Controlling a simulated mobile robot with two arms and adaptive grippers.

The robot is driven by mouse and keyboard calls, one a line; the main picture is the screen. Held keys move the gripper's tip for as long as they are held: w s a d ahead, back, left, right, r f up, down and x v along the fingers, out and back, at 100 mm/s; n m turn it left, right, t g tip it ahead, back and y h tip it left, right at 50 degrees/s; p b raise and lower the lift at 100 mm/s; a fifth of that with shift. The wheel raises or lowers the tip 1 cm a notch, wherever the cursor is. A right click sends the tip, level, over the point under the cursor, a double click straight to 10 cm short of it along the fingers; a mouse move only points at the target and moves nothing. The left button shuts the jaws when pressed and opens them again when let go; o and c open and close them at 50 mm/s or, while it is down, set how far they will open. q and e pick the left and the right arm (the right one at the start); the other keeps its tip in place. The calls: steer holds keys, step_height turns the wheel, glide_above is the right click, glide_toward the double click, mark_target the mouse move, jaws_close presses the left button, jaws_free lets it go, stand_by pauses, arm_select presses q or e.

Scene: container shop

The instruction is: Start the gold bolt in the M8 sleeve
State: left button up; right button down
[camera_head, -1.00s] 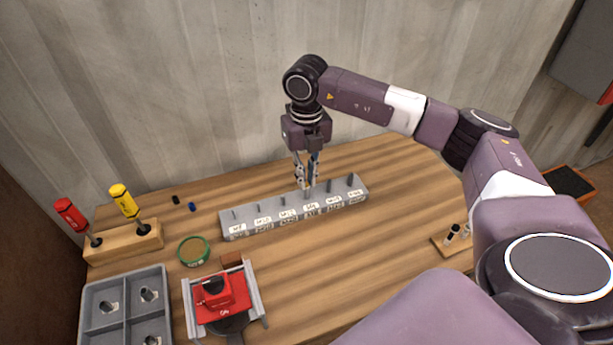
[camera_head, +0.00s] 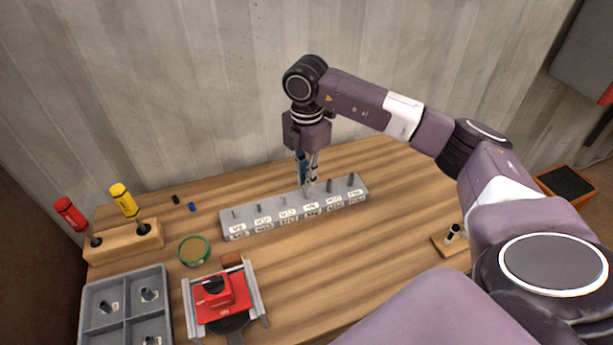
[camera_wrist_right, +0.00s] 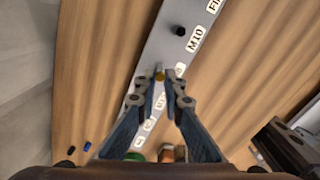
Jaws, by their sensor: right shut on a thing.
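My right gripper (camera_head: 308,190) points straight down over the grey block (camera_head: 248,214), right of the block's middle. In the right wrist view its fingertips (camera_wrist_right: 160,78) are shut on a small gold bolt (camera_wrist_right: 160,74), seen from above as a round gold head. The bolt is over the grey block (camera_wrist_right: 158,48), in line with its row of posts. Its shank and the sleeve are hidden, so I cannot tell whether its tip is inside. The label beside it is mostly covered by a finger. My left gripper is out of view.
Dark posts stand along the block; the one beside the M10 label (camera_wrist_right: 195,39) is close to my gripper.

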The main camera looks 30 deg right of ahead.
steer(key=m, duration=0.4)
steer(key=shift+m, duration=0.4)
steer(key=c, duration=2.4)
jaws_free()
steer(key=shift+m, duration=0.3)
steer(key=o, duration=0.4)
steer(key=shift+o, duration=0.2)
step_height(320, 180, up, 6)
steer(key=p, duration=0.4)
steer(key=shift+f, duration=0.1)
